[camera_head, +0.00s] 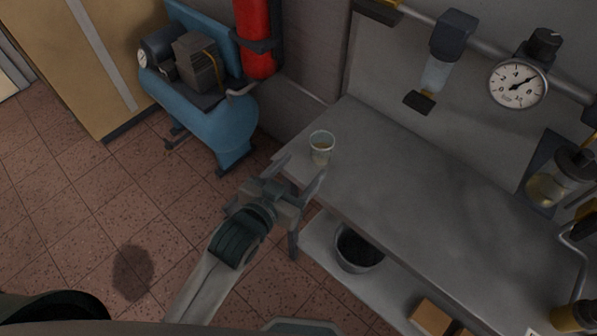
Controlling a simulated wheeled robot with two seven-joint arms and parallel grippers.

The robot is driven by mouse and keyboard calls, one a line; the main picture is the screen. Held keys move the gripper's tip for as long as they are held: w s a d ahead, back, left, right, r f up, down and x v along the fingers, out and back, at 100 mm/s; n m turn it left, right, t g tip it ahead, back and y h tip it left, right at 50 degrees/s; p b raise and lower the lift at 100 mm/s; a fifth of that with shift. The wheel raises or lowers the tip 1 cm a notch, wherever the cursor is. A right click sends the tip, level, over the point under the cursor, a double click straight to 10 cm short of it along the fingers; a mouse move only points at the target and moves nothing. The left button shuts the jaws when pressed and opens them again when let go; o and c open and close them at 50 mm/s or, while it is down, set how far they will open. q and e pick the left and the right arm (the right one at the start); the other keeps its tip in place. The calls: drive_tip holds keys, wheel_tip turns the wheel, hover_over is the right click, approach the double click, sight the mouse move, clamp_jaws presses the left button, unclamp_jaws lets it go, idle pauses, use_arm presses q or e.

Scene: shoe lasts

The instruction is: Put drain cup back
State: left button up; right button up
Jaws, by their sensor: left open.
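A small clear drain cup (321,148) with a little yellowish liquid stands upright near the left end of the grey bench top (410,190). My left gripper (300,172) is open and empty at the bench's left edge, just below and left of the cup in the head view. Its fingers point toward the cup and appear apart from it. A filter unit with a clear bowl (436,75) hangs from the pipe on the back panel. My right gripper is not in view.
A pressure gauge (518,83) and a bowl unit (560,178) are on the wall at right. A dark bucket (360,250) and a cardboard box (431,317) sit on the lower shelf. A blue compressor (215,120) stands at left. The middle bench top is clear.

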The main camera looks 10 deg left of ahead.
use_arm(q)
drive_tip(key=shift+s+a+r, duration=0.1)
drive_tip(key=shift+s+a, duration=0.05)
drive_tip(key=shift+s, duration=0.15)
idle(0.6)
